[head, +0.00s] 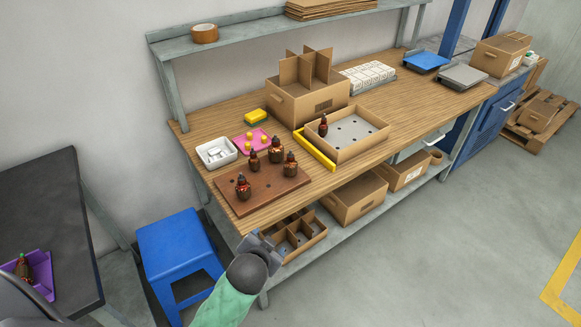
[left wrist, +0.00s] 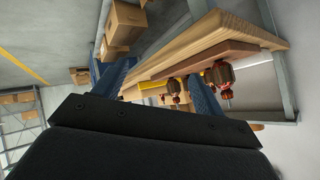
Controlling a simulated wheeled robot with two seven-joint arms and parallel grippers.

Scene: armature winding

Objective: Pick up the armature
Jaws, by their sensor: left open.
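Several dark red-brown armatures, one at the front (head: 243,187) and one at the right (head: 290,166), stand upright on a brown wooden board (head: 228,203) at the bench's near left end. Another armature (head: 323,126) stands in a shallow cardboard tray (head: 361,151). My left gripper (head: 262,243) is open and empty, beyond the bench's near corner and apart from the armatures. The left wrist view shows the bench tilted, with a large armature (left wrist: 219,74) on the board (left wrist: 215,55) beyond the spread fingers. My right gripper is not in view.
A pink tray (head: 241,146), white dish (head: 216,153) and divided box (head: 307,101) stand behind the board. A blue stool (head: 178,245) stands left of the bench. A purple tray (head: 41,268) lies on the dark table (head: 50,205). Boxes fill the lower shelf.

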